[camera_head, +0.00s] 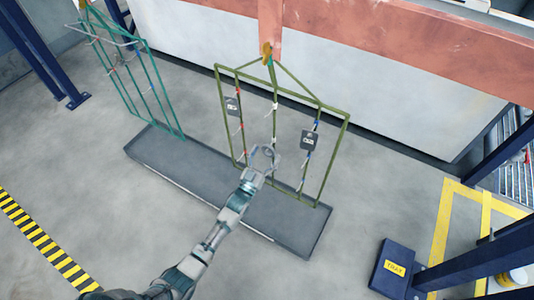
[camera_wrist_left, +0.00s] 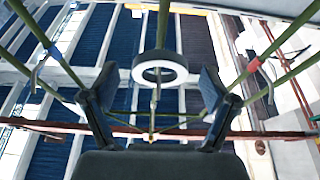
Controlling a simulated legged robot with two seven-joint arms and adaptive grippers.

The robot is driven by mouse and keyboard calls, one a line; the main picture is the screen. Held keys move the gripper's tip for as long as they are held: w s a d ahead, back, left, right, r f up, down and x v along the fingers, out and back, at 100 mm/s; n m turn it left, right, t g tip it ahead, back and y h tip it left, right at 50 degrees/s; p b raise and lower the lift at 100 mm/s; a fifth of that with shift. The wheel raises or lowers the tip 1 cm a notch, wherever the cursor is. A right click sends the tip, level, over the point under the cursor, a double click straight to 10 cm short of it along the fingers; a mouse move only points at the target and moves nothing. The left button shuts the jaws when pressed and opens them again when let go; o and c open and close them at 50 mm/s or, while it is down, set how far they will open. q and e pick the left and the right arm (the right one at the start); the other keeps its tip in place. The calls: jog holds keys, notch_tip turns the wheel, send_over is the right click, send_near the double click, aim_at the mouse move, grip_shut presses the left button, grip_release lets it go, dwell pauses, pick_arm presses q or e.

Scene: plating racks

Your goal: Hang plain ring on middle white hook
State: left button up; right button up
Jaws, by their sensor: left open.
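My left gripper (camera_head: 262,170) reaches up to the middle rod of the green frame rack (camera_head: 334,155). In the left wrist view the gripper (camera_wrist_left: 158,92) is open, one finger on each side. A plain white ring (camera_wrist_left: 181,70) shows between and just beyond the fingertips, with a gap on both sides. It lies in line with the rack's middle rod, part of which shows through its hole. White hooks sit on the middle rod, one of them high up (camera_head: 275,107). Whether the ring rests on a hook is hard to tell. My right gripper is out of view.
Dark tags (camera_head: 310,140) and (camera_head: 232,106) hang on the side rods. A grey tray (camera_head: 290,225) lies below. A teal rack (camera_head: 160,90) hangs at the left. A blue post base (camera_head: 393,268) stands at the right. The floor in front is clear.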

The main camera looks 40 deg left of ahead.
pick_arm(q)
jog(key=v, duration=1.1)
jog(key=shift+s, duration=0.2)
jog(key=shift+f, duration=0.15)
